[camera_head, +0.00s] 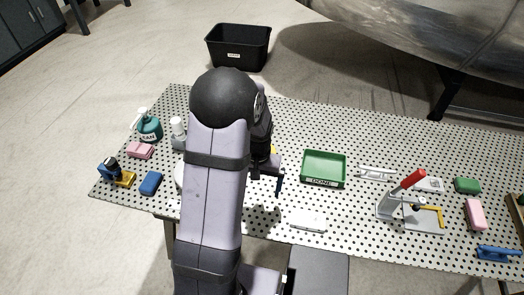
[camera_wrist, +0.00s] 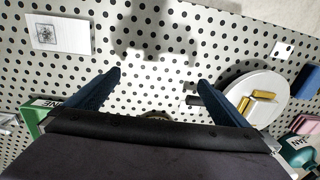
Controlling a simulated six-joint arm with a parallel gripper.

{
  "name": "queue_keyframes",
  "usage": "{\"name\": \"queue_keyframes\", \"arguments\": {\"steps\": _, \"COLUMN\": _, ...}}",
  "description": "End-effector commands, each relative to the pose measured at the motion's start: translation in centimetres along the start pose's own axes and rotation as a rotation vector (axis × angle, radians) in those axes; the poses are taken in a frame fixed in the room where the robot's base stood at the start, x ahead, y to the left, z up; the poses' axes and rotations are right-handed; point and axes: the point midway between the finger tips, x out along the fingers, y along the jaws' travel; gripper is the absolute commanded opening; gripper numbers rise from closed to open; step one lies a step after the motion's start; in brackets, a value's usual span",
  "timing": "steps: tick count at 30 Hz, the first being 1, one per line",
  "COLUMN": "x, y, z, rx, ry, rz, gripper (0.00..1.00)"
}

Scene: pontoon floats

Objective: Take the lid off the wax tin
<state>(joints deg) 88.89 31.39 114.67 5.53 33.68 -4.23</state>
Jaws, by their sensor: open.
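My gripper (camera_wrist: 159,78) is open, its two dark blue fingers spread above the perforated table (camera_wrist: 150,20) with bare surface between the tips. In the wrist view a small brownish curved edge (camera_wrist: 156,114) shows between the fingers, just past the gripper body. Most of it is hidden, so I cannot tell if it is the wax tin. I cannot clearly make out the tin or its lid in either view. In the head view my arm covers the middle of the table.
A white round plate (camera_wrist: 270,88) holding yellow pieces lies right of the fingers in the wrist view. A green tray (camera_head: 325,182) marked DONE, a clamp with a red handle (camera_head: 412,180), a white card (camera_head: 308,223) and a blue sponge (camera_head: 151,183) lie around.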

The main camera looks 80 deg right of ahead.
Motion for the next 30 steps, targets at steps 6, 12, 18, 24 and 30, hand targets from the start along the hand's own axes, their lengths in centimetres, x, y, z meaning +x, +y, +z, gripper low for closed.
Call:
{"name": "queue_keyframes", "arguments": {"steps": 6, "x": -3.3, "y": -0.8, "z": -9.3, "rx": -0.058, "ry": 0.233, "rz": -0.012, "gripper": 1.0}}
{"name": "queue_keyframes", "arguments": {"steps": 12, "x": -5.3, "y": -1.0, "z": -13.6, "rx": -0.158, "ry": 0.379, "rz": 0.009, "gripper": 1.0}}
{"name": "queue_keyframes", "arguments": {"steps": 18, "x": -5.3, "y": -1.0, "z": -13.7, "rx": -0.193, "ry": 0.382, "rz": 0.017, "gripper": 1.0}}
{"name": "queue_keyframes", "arguments": {"steps": 24, "x": -4.3, "y": -1.0, "z": -14.0, "rx": -0.193, "ry": 0.379, "rz": 0.016, "gripper": 1.0}}
{"name": "queue_keyframes", "arguments": {"steps": 30, "x": -3.4, "y": -1.1, "z": -14.4, "rx": -0.192, "ry": 0.381, "rz": 0.017, "gripper": 1.0}}
